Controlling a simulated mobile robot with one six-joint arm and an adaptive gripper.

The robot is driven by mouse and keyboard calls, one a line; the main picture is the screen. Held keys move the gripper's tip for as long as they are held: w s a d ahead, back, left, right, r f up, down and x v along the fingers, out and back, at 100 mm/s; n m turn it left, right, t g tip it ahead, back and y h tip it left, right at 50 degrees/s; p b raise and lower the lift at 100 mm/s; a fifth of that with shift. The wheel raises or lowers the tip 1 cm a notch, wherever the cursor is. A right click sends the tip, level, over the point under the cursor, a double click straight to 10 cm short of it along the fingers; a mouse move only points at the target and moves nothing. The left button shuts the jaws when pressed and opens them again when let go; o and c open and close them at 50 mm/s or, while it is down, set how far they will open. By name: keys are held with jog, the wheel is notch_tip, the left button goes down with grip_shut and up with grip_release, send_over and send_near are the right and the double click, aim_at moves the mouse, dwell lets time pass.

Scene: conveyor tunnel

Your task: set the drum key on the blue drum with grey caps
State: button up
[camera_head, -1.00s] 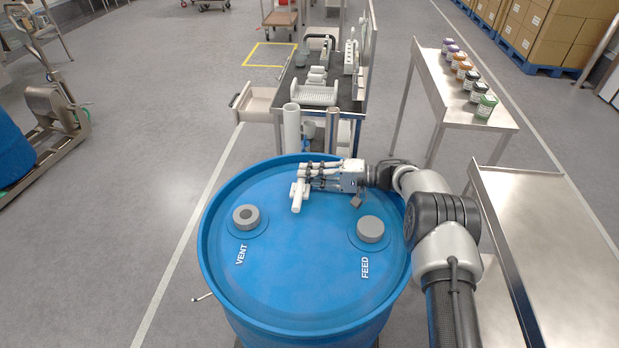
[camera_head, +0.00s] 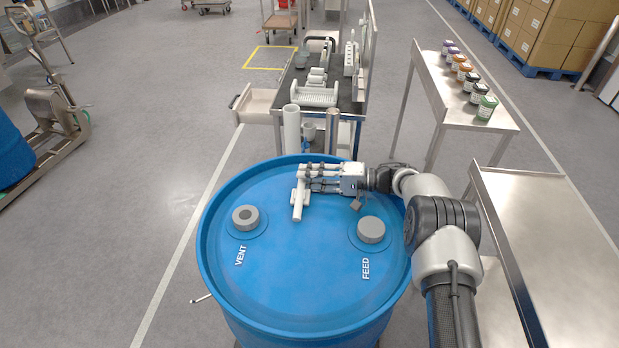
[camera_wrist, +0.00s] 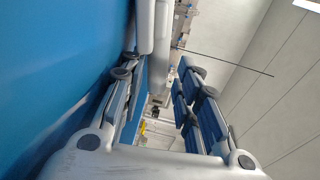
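The drum key is a white bar with a short crosspiece (camera_head: 299,203). It is over the far middle of the blue drum's lid (camera_head: 290,275), between the two grey caps and beyond them, and appears to lie on the lid. The grey caps are VENT (camera_head: 245,217) at left and FEED (camera_head: 370,230) at right. My gripper (camera_head: 305,177) reaches in from the right, low over the lid, its fingertips at the key's far end. In the wrist view the fingers (camera_wrist: 160,62) stand apart, with the white key (camera_wrist: 146,25) at their tips. Contact with the key is unclear.
A bench with an open drawer (camera_head: 255,104) and upright tubes (camera_head: 291,128) stands behind the drum. A steel table with several jars (camera_head: 485,108) is at back right, and a bare steel table (camera_head: 555,240) at right. The lid's near half is clear.

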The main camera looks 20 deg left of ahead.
jog(key=shift+o, duration=0.3)
jog(key=shift+f, duration=0.15)
jog(key=shift+r+p, duration=0.25)
jog(key=shift+p, duration=0.05)
jog(key=shift+r+p, duration=0.5)
jog(key=p+v, duration=0.2)
jog(key=v, duration=0.9)
jog(key=shift+w+d, duration=0.1)
jog(key=shift+d, duration=0.4)
